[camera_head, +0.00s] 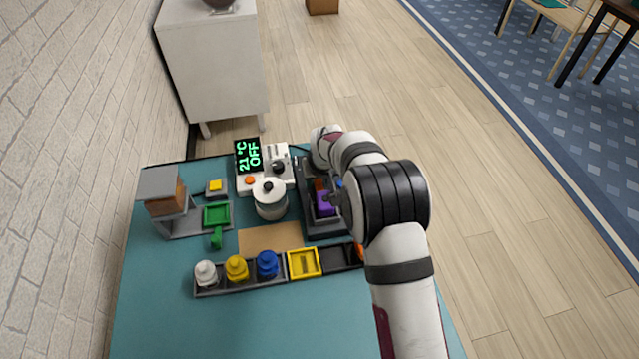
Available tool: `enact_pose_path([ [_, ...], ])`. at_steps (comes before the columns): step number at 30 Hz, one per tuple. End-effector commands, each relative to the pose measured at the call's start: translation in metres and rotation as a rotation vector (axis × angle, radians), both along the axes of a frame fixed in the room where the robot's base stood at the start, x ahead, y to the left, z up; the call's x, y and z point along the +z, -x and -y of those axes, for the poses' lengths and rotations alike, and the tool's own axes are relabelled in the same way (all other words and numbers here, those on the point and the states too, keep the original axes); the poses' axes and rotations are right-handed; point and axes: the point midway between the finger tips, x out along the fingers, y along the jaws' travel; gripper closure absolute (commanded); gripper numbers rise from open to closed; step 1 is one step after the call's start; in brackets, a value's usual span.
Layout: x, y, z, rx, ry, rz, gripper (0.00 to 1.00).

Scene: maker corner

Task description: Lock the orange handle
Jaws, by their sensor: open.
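A dark grey fixture (325,230) stands on the right of the teal table. A purple block (324,204) sits in it, with a small orange-red piece (320,184) just behind the block; this may be the orange handle, but it is too small and covered to tell its position. My gripper (337,198) is at the right side of the purple block, mostly hidden by my wrist. It is open, and I cannot tell whether it touches anything.
A heater panel (265,168) reads 21 °C OFF, with a white lidded pot (270,200) before it. A grey stand (163,196) is at left. The table front is clear.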

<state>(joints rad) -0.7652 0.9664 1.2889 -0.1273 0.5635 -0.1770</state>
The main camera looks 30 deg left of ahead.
Motion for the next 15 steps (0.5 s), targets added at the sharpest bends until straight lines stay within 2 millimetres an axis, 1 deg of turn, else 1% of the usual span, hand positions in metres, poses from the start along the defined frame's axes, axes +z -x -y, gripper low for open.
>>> enact_pose_path([
  [1, 0.0001, 0.0, 0.0, 0.0, 0.0, 0.0, 0.59],
  [5, 0.0002, 0.0, 0.0, 0.0, 0.0, 0.0, 0.82],
  [6, 0.0002, 0.0, 0.0, 0.0, 0.0, 0.0, 0.89],
  [8, 0.0002, 0.0, 0.0, 0.0, 0.0, 0.0, 1.0],
  [15, 0.0005, 0.0038, 0.0039, 0.0, 0.001, -0.001, 1.0],
])
